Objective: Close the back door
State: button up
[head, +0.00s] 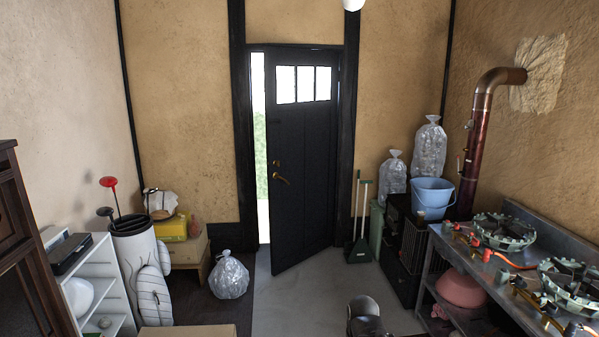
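The back door (302,170) is a dark door with three small bright panes near its top. It stands ajar, hinged on the right, with its left edge swung inward into the room. A bright gap with daylight and greenery shows between its left edge and the frame. A brass lever handle (281,179) sits near its left edge, with a round lock above it. A dark rounded part of my arm shows at the bottom centre, well short of the door. My gripper's fingers cannot be made out.
Grey floor (300,300) is clear before the door. A clear bag (229,276) lies left of it, by a low wooden stand. A green broom and dustpan (358,250) stand right of it. A metal bench with burners (500,260) lines the right; a white shelf (100,285) and golf bag stand left.

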aim_at(301, 85)
jog(key=k, duration=1.2)
jog(key=z, duration=0.45)
jog(key=i, duration=4.8)
jog(key=u, duration=0.75)
